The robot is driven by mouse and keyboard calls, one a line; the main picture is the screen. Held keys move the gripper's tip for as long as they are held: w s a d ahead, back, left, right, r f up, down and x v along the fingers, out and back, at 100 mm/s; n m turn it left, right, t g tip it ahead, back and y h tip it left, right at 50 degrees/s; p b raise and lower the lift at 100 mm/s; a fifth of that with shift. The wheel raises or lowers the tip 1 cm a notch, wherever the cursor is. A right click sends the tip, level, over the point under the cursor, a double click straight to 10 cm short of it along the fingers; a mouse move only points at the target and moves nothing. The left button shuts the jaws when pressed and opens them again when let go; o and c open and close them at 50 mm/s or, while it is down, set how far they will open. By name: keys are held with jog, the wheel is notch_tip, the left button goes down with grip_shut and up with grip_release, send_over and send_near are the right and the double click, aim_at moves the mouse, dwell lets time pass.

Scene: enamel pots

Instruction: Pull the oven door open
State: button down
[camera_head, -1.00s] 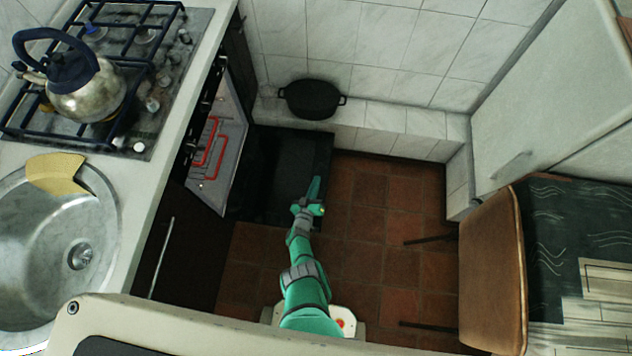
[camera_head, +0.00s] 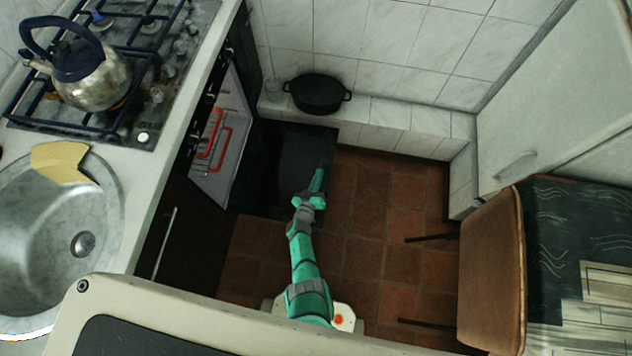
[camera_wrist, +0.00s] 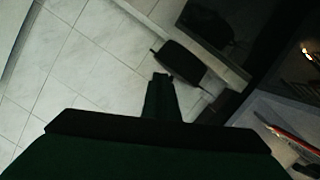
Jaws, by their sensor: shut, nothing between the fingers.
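The oven door (camera_head: 300,150) is a dark panel folded down, lying out to the right of the opening in the head view. My gripper (camera_head: 318,180) is shut and empty. In the head view it overlaps the door's right side; I cannot tell whether it touches the door. The wrist view shows my closed fingers (camera_wrist: 160,80) in front of pale tiles, with the lit oven interior (camera_wrist: 288,135) at right. The door's handle is not discernible.
A black pot (camera_head: 317,95) sits on the tiled ledge behind the door. A kettle (camera_head: 92,80) stands on the stove, beside a sink (camera_head: 60,235). A chair (camera_head: 492,270) and patterned table (camera_head: 580,260) are at right. Brown floor tiles (camera_head: 385,230) are free between.

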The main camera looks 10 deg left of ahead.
jog(key=d+r+v, duration=0.1)
jog(key=r+v, duration=0.1)
jog(key=v, duration=0.8)
jog(key=shift+d, duration=0.1)
